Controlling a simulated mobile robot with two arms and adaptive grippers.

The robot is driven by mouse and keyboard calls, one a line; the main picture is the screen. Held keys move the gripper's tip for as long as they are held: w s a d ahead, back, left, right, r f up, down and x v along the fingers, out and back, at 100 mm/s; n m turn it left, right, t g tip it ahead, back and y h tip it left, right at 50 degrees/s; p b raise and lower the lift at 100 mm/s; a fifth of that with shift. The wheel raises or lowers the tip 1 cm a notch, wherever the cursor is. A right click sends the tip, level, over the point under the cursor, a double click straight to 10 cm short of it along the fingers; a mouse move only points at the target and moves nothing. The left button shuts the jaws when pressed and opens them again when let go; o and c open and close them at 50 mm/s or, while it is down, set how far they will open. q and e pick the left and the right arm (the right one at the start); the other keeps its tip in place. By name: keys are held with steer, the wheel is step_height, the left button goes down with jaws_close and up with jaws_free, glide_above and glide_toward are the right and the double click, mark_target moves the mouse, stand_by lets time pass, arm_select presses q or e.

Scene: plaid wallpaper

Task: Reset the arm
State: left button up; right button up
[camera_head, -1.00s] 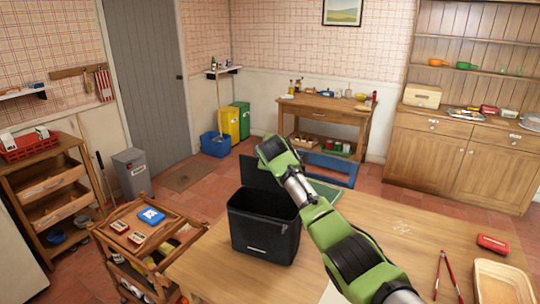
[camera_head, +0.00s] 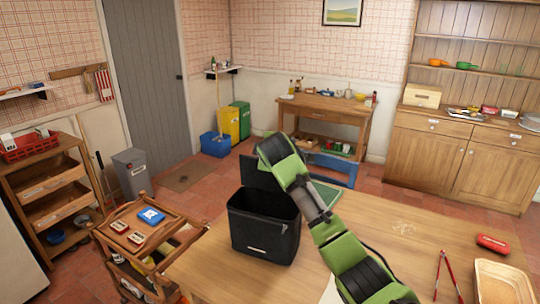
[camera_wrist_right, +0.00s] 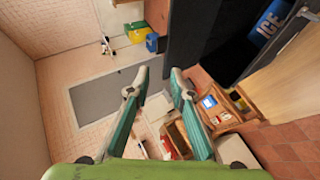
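My right arm (camera_head: 345,250), green and black, reaches in from the lower right of the head view over the wooden table. The right gripper is hidden in the head view. In the right wrist view, my right gripper (camera_wrist_right: 159,73) has its two teal fingers apart with nothing between them. The dark cooler box (camera_wrist_right: 210,45) is to the right of the fingers there, with a blue ICE pack (camera_wrist_right: 270,24) inside. My left arm and gripper are not in view.
The wooden table (camera_head: 420,235) holds a red case (camera_head: 492,243), red tongs (camera_head: 446,274) and a wooden tray (camera_head: 503,283) at the right. A wooden cart (camera_head: 150,245) stands left of the table. A blue chair (camera_head: 334,168) is behind it. The table's middle right is mostly clear.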

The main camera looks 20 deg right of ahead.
steer(key=s+a+f+m+g+y, duration=0.1)
steer(key=s+a+f+m+g, duration=0.15)
steer(key=s+f, duration=0.85)
steer(key=s+a+f+m+g+y, duration=0.1)
steer(key=s+a+f, duration=0.3)
steer(key=s+f, duration=0.7)
steer(key=s+a+f+m+g+y, duration=0.1)
steer(key=s+f+m+g, duration=0.3)
steer(key=s, duration=1.2)
steer(key=s+f+m+g+y, duration=0.1)
steer(key=s+f+m, duration=0.35)
steer(key=s, duration=1.15)
step_height(320, 180, down, 32)
steer(key=s+f+n+b, duration=0.1)
steer(key=s+n+b, duration=0.1)
steer(key=b, duration=0.1)
steer(key=s+d+f+g+b, duration=0.2)
steer(key=s+d+f, duration=0.1)
steer(key=s+f, duration=1.3)
steer(key=shift+s+b, duration=0.25)
steer(key=shift+b, duration=0.15)
